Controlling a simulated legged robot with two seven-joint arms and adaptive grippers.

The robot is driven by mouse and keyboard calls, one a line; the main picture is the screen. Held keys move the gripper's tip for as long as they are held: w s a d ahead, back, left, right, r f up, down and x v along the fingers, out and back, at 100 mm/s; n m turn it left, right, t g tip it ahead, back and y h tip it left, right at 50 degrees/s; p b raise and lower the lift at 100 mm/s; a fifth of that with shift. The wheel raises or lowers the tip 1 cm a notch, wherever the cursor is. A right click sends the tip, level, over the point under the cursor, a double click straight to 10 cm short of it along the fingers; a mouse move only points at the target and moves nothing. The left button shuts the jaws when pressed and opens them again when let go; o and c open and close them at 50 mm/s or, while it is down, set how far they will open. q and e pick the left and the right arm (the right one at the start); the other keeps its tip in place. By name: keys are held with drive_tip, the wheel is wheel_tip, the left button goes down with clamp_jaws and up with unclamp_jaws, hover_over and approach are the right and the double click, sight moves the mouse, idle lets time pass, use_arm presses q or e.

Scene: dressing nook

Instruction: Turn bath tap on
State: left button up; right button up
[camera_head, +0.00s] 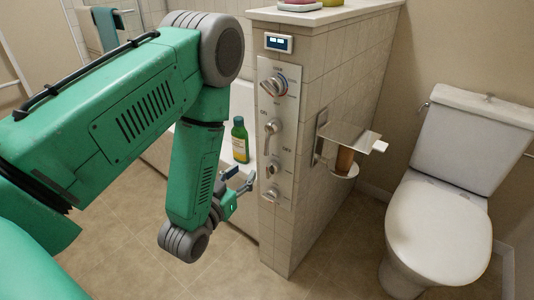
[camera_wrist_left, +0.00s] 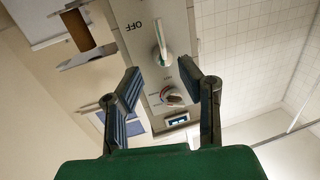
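The grey control panel (camera_head: 278,130) is on the end of the tiled half-wall. It carries a round dial (camera_head: 273,85) with red and blue marks at the top, a lever handle (camera_head: 271,132) below it, and smaller knobs lower down. My left gripper (camera_head: 245,185) is in front of the panel, to its left and low. In the wrist view my left gripper (camera_wrist_left: 160,67) is open and empty, fingers apart. The lever (camera_wrist_left: 160,40) shows beyond the fingertips, near the word OFF, apart from them. The dial (camera_wrist_left: 173,97) shows between the fingers. My right gripper is not in view.
A green bottle (camera_head: 239,140) stands on the bath edge behind my arm. A paper holder (camera_head: 347,137) sticks out from the wall's right side. A toilet (camera_head: 437,230) stands at the right. A small display (camera_head: 278,42) is above the panel. Floor before the wall is clear.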

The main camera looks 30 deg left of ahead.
sight(266, 146)
use_arm(q)
drive_tip(key=w, duration=0.4)
drive_tip(key=w+a, duration=0.1)
drive_tip(key=w, duration=0.8)
drive_tip(key=shift+w+a+r+b, duration=0.3)
drive_tip(key=shift+w+a, duration=0.05)
drive_tip(key=shift+w, duration=0.05)
drive_tip(key=shift+c, duration=0.4)
clamp_jaws()
